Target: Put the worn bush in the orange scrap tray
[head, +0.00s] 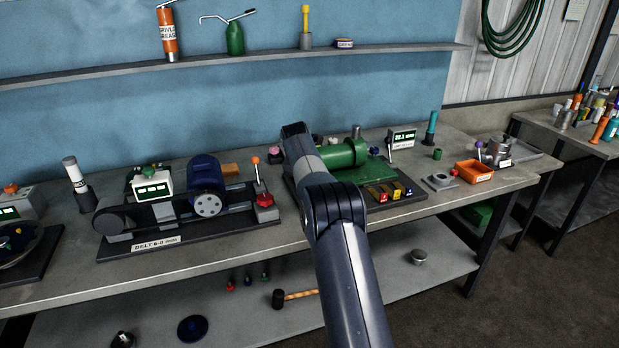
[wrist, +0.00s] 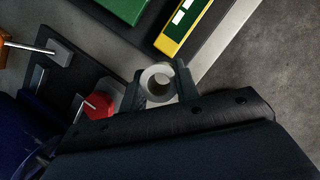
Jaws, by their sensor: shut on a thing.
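My gripper (wrist: 158,74) is shut on a pale, ring-shaped bush, the worn bush (wrist: 150,71), in the wrist view. One finger is on each side of it, and its open bore faces the camera. In the head view the bush and my fingers are hidden behind my arm, whose end is over the middle of the bench. The orange scrap tray (head: 474,171) sits on the bench at the right, well to the right of my arm. It is not visible in the wrist view.
A green machine (head: 345,153) with red, yellow and blue blocks stands between my arm and the tray. A grey block (head: 439,181) and a small green cylinder (head: 437,153) are left of the tray. The belt rig (head: 180,212) with a red knob is at left.

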